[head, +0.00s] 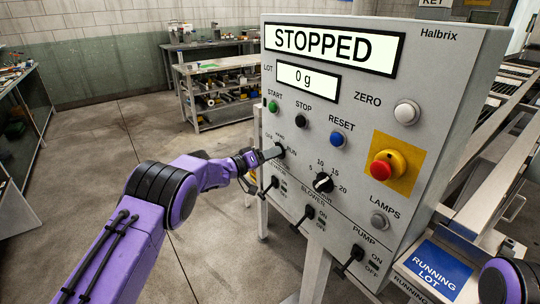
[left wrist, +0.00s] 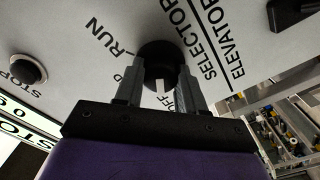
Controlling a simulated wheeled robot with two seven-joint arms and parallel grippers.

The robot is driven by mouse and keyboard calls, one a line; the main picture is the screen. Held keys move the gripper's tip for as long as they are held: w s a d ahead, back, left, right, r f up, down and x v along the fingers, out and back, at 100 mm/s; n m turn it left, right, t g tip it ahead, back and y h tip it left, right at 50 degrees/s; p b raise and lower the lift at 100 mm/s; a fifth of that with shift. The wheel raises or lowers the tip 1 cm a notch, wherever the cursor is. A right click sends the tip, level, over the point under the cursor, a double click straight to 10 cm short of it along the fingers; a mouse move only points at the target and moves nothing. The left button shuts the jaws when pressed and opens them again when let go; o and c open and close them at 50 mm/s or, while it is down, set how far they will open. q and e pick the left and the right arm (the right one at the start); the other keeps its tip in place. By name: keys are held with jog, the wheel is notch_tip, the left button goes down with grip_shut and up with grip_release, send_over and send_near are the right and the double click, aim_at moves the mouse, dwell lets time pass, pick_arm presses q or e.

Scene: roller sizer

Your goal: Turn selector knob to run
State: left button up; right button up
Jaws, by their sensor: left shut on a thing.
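The black selector knob (left wrist: 158,60) is on the grey panel, with RUN to its upper left and OFF below it in the left wrist view. Its white mark shows between the fingers, on the OFF side. My left gripper (left wrist: 160,88) is shut on the knob, one finger on each side. In the head view my left gripper (head: 268,154) reaches the panel and hides most of the knob (head: 280,149). The panel's display (head: 333,46) reads STOPPED. My right gripper is not in view; only part of my right arm shows at the lower right.
START (head: 273,107), STOP (head: 301,121) and RESET (head: 337,139) buttons sit above the knob. A black dial (head: 323,183) and a red emergency stop (head: 387,165) are to its right. Toggle switches (head: 304,217) lie below. Open floor is at left.

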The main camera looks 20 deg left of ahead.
pick_arm(q)
jog(key=shift+a+m+b, duration=0.1)
jog(key=shift+m+b, duration=9.2)
jog(key=shift+m, duration=2.6)
jog(key=shift+r, duration=0.1)
jog(key=o, duration=1.1)
jog(key=shift+c, duration=0.2)
